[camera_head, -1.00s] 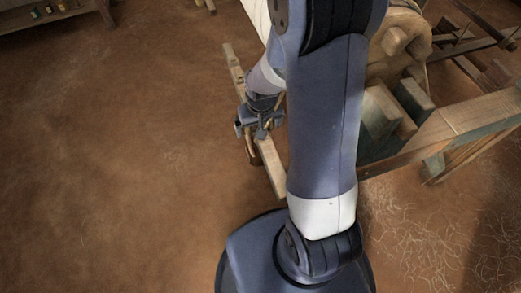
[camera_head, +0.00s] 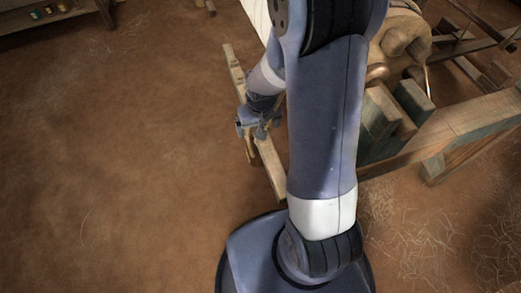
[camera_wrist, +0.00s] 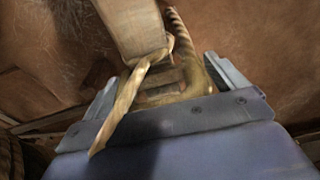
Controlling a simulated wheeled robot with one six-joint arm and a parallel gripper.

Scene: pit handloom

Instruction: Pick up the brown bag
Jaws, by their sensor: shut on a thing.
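My gripper (camera_head: 259,124) is low beside the slim wooden beam at the left of the loom. In the wrist view its jaws (camera_wrist: 166,88) are shut on a yellow-brown piece (camera_wrist: 211,92), which looks like part of the brown bag. A pale tan strip (camera_wrist: 122,112) hangs across the front of the left jaw, and a twisted brown cord (camera_wrist: 182,38) rises behind. The bag's full shape is hidden by the gripper. In the head view I cannot make the bag out clearly at the gripper.
The slim wooden beam (camera_head: 270,160) runs close by my gripper. A wooden post end (camera_wrist: 138,25) stands just ahead in the wrist view. The loom frame (camera_head: 455,122) fills the right side. The earthen floor (camera_head: 130,150) at the left is clear. A low shelf (camera_head: 50,22) stands at the upper left.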

